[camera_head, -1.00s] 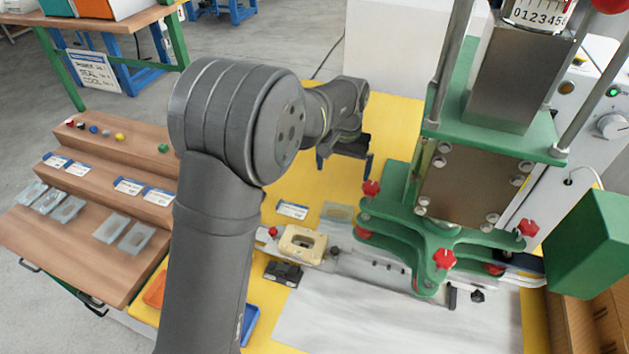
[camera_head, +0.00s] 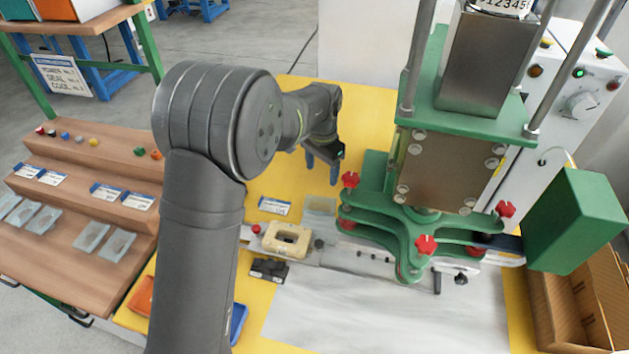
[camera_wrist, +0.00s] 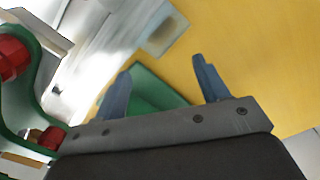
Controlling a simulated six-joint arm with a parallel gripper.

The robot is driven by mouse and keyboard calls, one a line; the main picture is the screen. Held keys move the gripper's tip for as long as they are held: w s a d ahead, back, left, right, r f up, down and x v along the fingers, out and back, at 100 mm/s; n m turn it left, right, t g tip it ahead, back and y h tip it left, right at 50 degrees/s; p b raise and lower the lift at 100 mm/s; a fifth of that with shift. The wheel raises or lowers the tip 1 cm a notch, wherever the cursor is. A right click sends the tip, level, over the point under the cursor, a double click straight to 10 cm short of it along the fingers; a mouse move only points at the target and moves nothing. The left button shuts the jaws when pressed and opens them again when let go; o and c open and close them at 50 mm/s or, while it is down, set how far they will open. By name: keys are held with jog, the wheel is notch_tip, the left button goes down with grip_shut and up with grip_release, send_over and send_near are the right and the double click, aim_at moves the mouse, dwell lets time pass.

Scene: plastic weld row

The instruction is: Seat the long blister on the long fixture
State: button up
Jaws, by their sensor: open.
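A cream fixture block (camera_head: 271,241) with an oval opening sits on the slide rail left of the press. A clear, shallow blister (camera_head: 320,206) lies flat on the yellow table just behind it, beside a label card. The blister also shows near the top of the wrist view (camera_wrist: 165,32). More clear blisters (camera_head: 91,236) lie on the wooden rack at left; I cannot tell which are long. My gripper (camera_head: 322,168) is open and empty above the yellow table, behind the blister and apart from it. Its two blue fingers (camera_wrist: 163,88) stand wide apart.
The green press (camera_head: 425,225) with red knobs stands close to the right of my gripper. A label card (camera_head: 275,205) lies left of the blister. A small black block (camera_head: 268,269) is in front of the fixture. The yellow surface (camera_head: 290,100) behind is clear.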

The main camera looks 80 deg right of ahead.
aim_at(320, 200)
jog(key=shift+w+f+m, duration=0.1)
jog(key=shift+f+m, duration=2.65)
jog(key=shift+f, duration=0.55)
jog(key=shift+w+f+m, duration=0.1)
jog(key=shift+f+m, duration=2.65)
jog(key=shift+f, duration=0.55)
jog(key=c, duration=0.6)
jog(key=shift+r, duration=0.1)
jog(key=shift+r, duration=2.2)
